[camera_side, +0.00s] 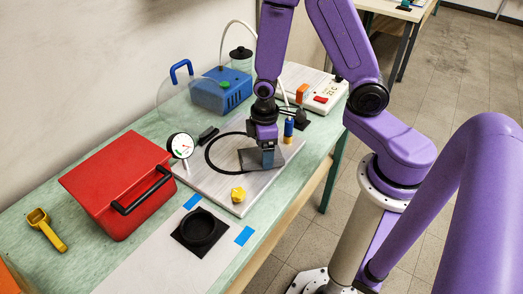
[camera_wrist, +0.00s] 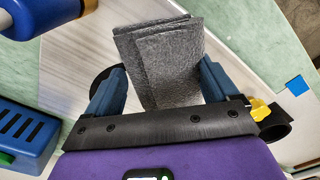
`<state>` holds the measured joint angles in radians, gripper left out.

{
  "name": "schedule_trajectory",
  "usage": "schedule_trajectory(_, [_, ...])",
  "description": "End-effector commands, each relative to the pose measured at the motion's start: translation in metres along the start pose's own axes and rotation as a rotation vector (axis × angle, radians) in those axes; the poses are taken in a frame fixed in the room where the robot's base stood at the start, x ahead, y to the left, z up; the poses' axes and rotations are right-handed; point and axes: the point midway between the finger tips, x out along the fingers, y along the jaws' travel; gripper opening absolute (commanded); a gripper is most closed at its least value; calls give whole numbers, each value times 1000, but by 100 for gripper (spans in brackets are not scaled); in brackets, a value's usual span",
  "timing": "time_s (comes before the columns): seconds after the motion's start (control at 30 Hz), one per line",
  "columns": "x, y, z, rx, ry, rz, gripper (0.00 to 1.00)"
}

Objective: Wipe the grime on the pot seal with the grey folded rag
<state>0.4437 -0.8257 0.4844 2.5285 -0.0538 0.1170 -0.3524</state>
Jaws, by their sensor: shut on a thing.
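My gripper (camera_side: 268,158) is shut on the grey folded rag (camera_side: 248,160), low over the pale base plate (camera_side: 215,188). In the wrist view the rag (camera_wrist: 160,62) sticks out in layers between the two blue fingers. The pot seal (camera_side: 209,152) is a black ring on the plate. Its left part shows in the side view, and the rag and gripper cover its right part. I cannot tell whether the rag touches the seal. No grime can be made out on the visible part.
A yellow knob (camera_side: 238,194) and a dial gauge (camera_side: 180,147) stand on the plate. A blue bottle (camera_side: 288,128) stands right of my gripper. A red case (camera_side: 120,185), clear dome (camera_side: 190,100), blue pump (camera_side: 222,92) and black cup (camera_side: 200,228) surround the plate.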

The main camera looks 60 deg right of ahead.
Motion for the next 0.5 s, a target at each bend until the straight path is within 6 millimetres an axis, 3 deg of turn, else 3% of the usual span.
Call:
schedule_trajectory(0.23, [0,-1,7,7,-21,-8,58])
schedule_trajectory(0.5, [-23,0,3,3,-9,-3,58])
